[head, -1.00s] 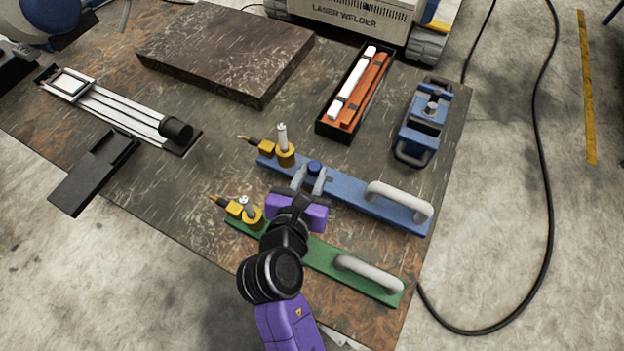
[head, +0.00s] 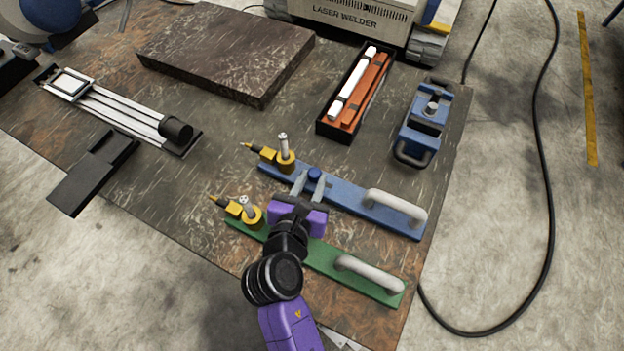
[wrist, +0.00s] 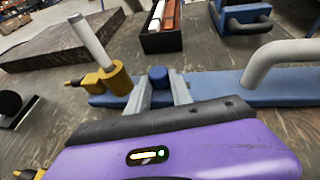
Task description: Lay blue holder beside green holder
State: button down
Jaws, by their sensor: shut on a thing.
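The blue holder (head: 352,196) is a long blue bar with a grey loop handle, a blue knob and a yellow clamp with a metal pin at its left end. It lies near the table's right side, roughly parallel to the green holder (head: 330,259), with a narrow gap between them. My gripper (head: 308,182) reaches over the green holder and is shut on the blue holder at its blue knob. In the wrist view the fingers (wrist: 160,92) sit either side of the knob (wrist: 158,77). My arm hides part of the green holder.
A black box (head: 325,128) with white and orange bars and a blue vise (head: 420,130) stand behind the blue holder. A dark slab (head: 225,50) lies at the back. A slide rail (head: 120,112) is at left. The table's middle left is clear.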

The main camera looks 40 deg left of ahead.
jog(key=c, duration=1.1)
grip_release()
jog(key=shift+s+d+f, duration=0.15)
jog(key=shift+d+f, duration=0.1)
jog(key=shift+f, duration=0.5)
jog(key=shift+c, duration=0.2)
jog(key=shift+r, duration=0.55)
jog(key=v, duration=0.8)
jog(key=r+v, duration=0.1)
jog(key=v, duration=0.3)
jog(key=shift+a, duration=0.2)
